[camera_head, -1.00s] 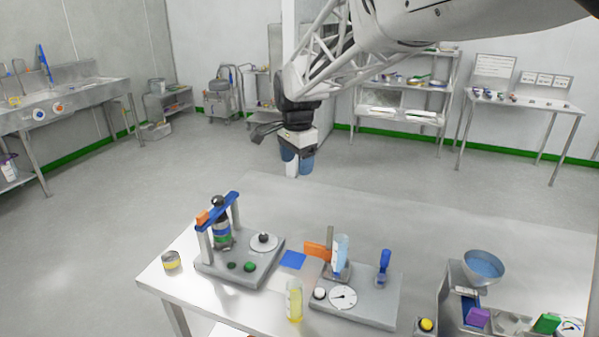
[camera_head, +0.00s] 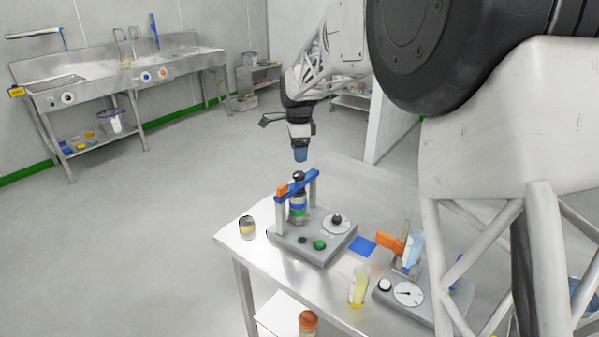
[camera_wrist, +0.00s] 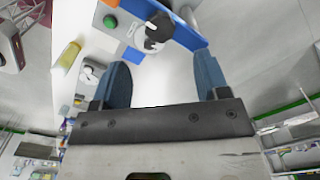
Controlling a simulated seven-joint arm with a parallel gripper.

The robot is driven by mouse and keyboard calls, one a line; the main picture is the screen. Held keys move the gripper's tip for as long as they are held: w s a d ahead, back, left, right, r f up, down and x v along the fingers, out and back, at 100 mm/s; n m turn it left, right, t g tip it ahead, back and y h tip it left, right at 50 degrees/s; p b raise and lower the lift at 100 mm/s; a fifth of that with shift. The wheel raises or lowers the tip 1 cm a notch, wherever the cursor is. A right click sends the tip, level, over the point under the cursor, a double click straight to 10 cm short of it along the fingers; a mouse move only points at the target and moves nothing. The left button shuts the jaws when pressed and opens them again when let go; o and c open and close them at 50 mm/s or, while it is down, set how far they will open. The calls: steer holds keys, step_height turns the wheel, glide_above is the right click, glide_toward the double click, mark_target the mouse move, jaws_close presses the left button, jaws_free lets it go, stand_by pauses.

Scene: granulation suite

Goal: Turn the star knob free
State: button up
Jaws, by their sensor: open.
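A black star knob (camera_head: 298,176) sits on top of the blue crossbar (camera_head: 285,190) of a small clamp frame. A bottle (camera_head: 298,205) with blue and green bands stands under the bar. My gripper (camera_head: 300,156) points down, open and empty, just above the knob and apart from it. In the wrist view the two blue fingers (camera_wrist: 162,82) are spread wide. A dark knob (camera_wrist: 159,27) shows beyond the fingertips beside the blue bar (camera_wrist: 182,25), not between the fingers. The bar hides part of the bottle.
The frame's grey base (camera_head: 285,243) carries green buttons and a white disc with another black knob (camera_head: 336,219). My arm covers the right side.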

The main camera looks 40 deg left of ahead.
mark_target(299, 174)
stand_by(0.3)
steer(key=shift+f, duration=3.9)
steer(key=c, duration=0.9)
